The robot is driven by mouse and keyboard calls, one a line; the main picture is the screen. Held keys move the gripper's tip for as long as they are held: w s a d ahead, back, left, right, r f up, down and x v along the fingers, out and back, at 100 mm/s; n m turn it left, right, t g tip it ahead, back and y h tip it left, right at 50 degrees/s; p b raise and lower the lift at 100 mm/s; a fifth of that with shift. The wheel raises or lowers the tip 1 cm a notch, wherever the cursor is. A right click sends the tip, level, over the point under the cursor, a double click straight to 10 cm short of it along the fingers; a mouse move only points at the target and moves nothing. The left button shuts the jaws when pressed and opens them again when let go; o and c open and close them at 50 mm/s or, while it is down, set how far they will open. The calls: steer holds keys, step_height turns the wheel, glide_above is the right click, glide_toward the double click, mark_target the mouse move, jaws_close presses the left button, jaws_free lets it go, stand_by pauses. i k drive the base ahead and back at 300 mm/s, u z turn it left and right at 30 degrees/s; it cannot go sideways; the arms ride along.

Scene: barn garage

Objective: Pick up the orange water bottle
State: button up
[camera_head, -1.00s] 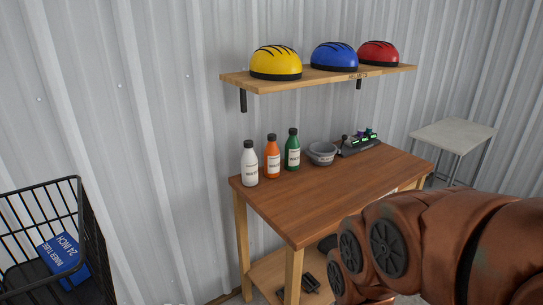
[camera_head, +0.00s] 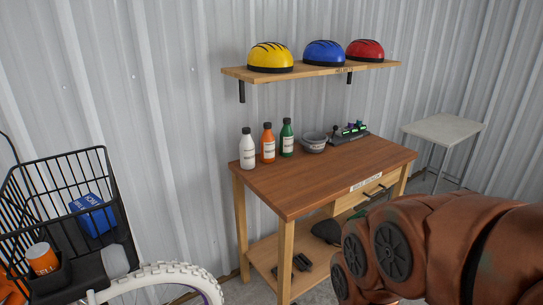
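The orange water bottle (camera_head: 268,143) stands upright on the wooden workbench (camera_head: 318,178), near its back left corner. It has a black cap and a white label. A white bottle (camera_head: 247,149) stands to its left and a green bottle (camera_head: 287,139) to its right, both close beside it. My brown arm fills the lower right of the picture, in front of the bench's right part. My gripper is not in view.
A grey bowl (camera_head: 313,144) and a dark tool rack (camera_head: 348,132) stand further right on the bench. Helmets sit on a shelf (camera_head: 312,72) above. A black basket (camera_head: 62,160) and a white-tyred wheel (camera_head: 160,277) are at lower left. The bench's front half is clear.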

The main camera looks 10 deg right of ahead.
mark_target(267, 140)
steer(key=k, duration=0.5)
steer(key=z, duration=1.15)
steer(key=i, duration=3.05)
steer(key=u, duration=3.25)
